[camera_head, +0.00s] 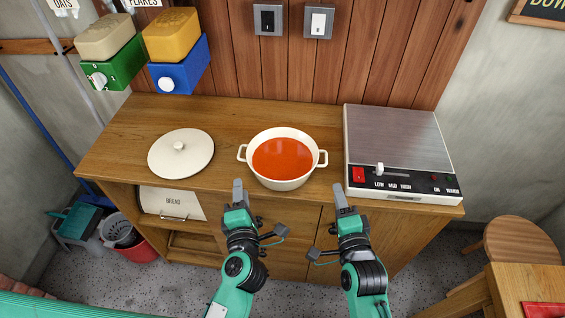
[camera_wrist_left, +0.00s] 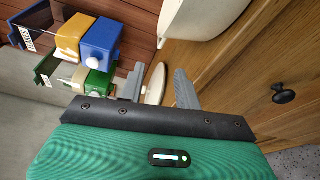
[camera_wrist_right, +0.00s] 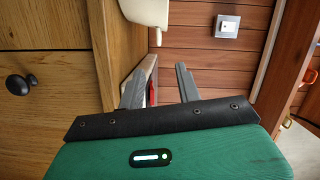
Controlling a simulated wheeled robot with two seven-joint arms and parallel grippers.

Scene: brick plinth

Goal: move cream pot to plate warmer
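The cream pot (camera_head: 283,181) stands on the wooden cabinet top, with red-orange soup inside and a side handle at left and right. Its lid (camera_head: 181,153) lies on the wood to its left. The plate warmer (camera_head: 395,138), a grey flat plate with a black control panel, sits right of the pot. My left gripper (camera_head: 238,193) is in front of the pot's left side, apart from it; its fingers stand apart and empty in the left wrist view (camera_wrist_left: 160,88). My right gripper (camera_head: 341,197) is in front of the pot's right side, also open and empty in the right wrist view (camera_wrist_right: 158,88).
A green dispenser (camera_head: 113,65) and a blue dispenser (camera_head: 180,68) hang on the wall at upper left. Two switches (camera_head: 318,21) are on the wood panelling behind. A stool (camera_head: 524,243) stands at lower right. Bare cabinet top (camera_head: 240,112) lies behind the pot.

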